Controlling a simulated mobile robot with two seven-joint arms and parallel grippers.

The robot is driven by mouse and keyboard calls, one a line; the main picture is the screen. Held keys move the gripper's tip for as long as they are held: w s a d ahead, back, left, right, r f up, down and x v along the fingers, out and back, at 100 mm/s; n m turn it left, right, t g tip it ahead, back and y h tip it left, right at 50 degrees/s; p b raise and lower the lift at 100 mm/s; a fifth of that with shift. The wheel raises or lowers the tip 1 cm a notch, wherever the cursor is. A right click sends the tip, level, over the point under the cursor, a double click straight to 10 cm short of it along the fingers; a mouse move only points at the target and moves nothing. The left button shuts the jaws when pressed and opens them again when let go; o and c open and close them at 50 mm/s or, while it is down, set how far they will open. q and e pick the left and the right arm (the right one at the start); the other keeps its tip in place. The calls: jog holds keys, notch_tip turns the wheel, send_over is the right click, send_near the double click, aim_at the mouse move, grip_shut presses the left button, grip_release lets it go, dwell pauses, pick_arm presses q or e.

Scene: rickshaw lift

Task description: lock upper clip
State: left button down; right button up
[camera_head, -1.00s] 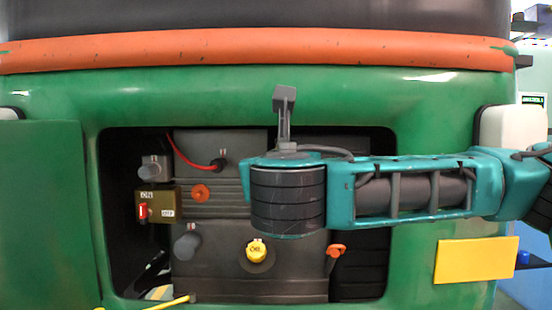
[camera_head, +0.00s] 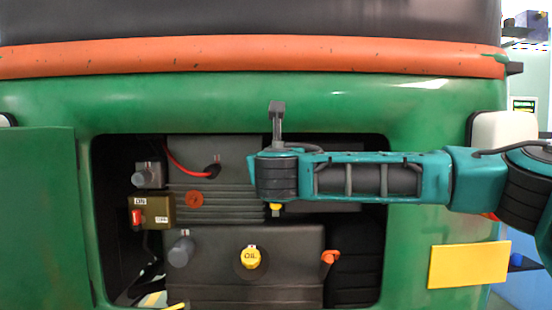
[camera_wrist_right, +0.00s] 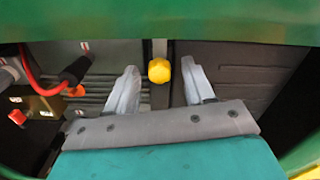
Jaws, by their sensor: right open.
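A yellow knob (camera_wrist_right: 159,70) stands on a dark upright strip, and I take it for the end of the upper clip. In the head view, a yellow piece (camera_head: 276,208) shows just below my right wrist and looks like the same knob. My right gripper (camera_wrist_right: 160,82) is open. Its two pale grey fingers stand on either side of the knob, with a gap on each side. In the head view the wrist hides the fingers and most of the strip. My left gripper is not in view.
The open bay has a green rim (camera_head: 240,118) and a grey engine block. A yellow oil cap (camera_head: 249,257), an orange lever (camera_head: 329,258), a red cable (camera_head: 184,164) and a switch box (camera_head: 153,212) sit around it. A green door (camera_head: 38,215) stands at the left.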

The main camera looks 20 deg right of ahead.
jog(key=shift+w, duration=0.15)
jog(key=shift+c, duration=0.3)
grip_shut()
jog(key=shift+m, duration=0.4)
jog(key=shift+a+m+p, duration=0.1)
jog(key=shift+m+p, duration=0.3)
jog(key=shift+m, duration=8.1)
